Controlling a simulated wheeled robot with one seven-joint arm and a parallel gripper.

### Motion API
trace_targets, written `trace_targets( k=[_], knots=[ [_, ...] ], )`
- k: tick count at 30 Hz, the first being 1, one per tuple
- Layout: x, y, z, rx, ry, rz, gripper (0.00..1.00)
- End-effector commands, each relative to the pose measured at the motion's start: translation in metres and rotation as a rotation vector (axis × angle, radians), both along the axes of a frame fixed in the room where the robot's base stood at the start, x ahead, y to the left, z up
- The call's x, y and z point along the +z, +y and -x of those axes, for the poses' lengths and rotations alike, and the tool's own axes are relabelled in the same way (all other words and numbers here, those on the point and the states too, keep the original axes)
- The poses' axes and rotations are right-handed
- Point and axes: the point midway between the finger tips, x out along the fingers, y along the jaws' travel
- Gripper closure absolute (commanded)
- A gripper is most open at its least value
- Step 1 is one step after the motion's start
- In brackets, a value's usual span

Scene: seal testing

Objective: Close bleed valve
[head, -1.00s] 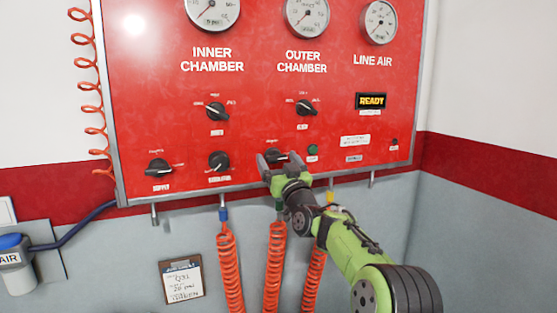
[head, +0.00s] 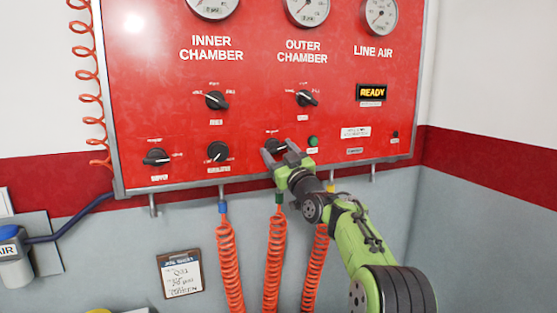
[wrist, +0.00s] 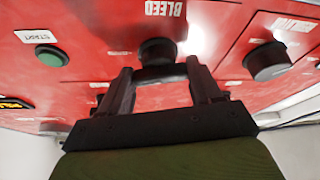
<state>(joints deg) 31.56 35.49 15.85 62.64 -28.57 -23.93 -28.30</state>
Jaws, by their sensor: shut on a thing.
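The black bleed valve knob (head: 274,146) is on the lower part of the red panel, partly hidden by my gripper in the head view. In the wrist view, the knob (wrist: 158,52) stands by the upside-down BLEED label. My gripper (head: 279,154) reaches it from below and in front. In the wrist view the two dark fingers of my gripper (wrist: 160,76) lie on either side of the knob's handle, shut on it. The knob's pointer and exact angle are hidden.
A green start button (head: 313,141) is close to the right of my gripper. The regulator knob (head: 218,152) and another knob (head: 157,157) are to the left. Orange coiled hoses (head: 274,262) hang below the panel. A READY display (head: 372,92) is at the right.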

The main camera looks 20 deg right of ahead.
Motion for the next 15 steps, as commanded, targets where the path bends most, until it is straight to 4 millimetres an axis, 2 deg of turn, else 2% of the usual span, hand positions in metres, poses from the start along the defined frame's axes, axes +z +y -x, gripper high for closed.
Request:
trace_targets(
  k=[15],
  knots=[
    [0.0025, -0.0028, -0.0007, 0.002, 0.004, 0.492, 0.67]
  ],
)
